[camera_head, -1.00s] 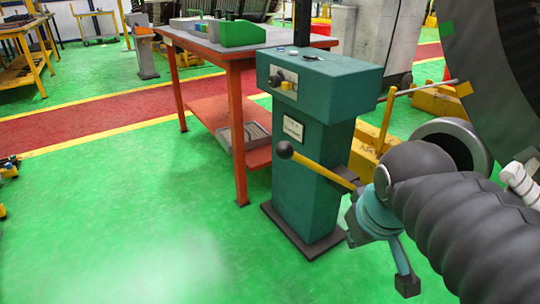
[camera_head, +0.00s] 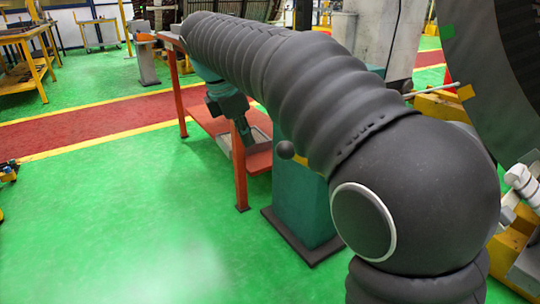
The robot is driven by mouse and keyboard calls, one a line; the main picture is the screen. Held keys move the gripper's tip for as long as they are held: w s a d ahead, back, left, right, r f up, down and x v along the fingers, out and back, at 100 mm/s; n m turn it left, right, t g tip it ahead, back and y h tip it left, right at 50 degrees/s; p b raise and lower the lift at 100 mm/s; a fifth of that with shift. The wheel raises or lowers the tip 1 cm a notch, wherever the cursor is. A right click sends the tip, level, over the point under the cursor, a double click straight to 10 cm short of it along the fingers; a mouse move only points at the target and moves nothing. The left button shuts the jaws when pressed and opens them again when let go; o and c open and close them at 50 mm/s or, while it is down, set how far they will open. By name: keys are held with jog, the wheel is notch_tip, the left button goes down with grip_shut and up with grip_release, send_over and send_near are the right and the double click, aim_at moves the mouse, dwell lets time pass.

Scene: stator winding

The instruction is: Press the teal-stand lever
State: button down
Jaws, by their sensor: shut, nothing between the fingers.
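The teal stand (camera_head: 302,205) rises from a dark base plate on the green floor. My arm hides its top, its panel and most of its upper body. The lever's dark ball knob (camera_head: 285,150) shows at the left edge of the stand, just under my arm; its yellow rod is hidden.
The orange table (camera_head: 241,175) stands behind and left of the stand, with a lower shelf holding a grey tray. Yellow frames and a large dark round machine part (camera_head: 480,60) are at the right.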

jog(key=shift+a+f, duration=0.1)
dwell(0.3)
jog(key=w+d+f+b, duration=0.2)
jog(key=w+d+f, duration=0.1)
jog(key=d+f, duration=0.2)
jog(key=shift+b+x, duration=0.3)
jog(key=shift+x, duration=0.6)
jog(key=shift+w, duration=0.1)
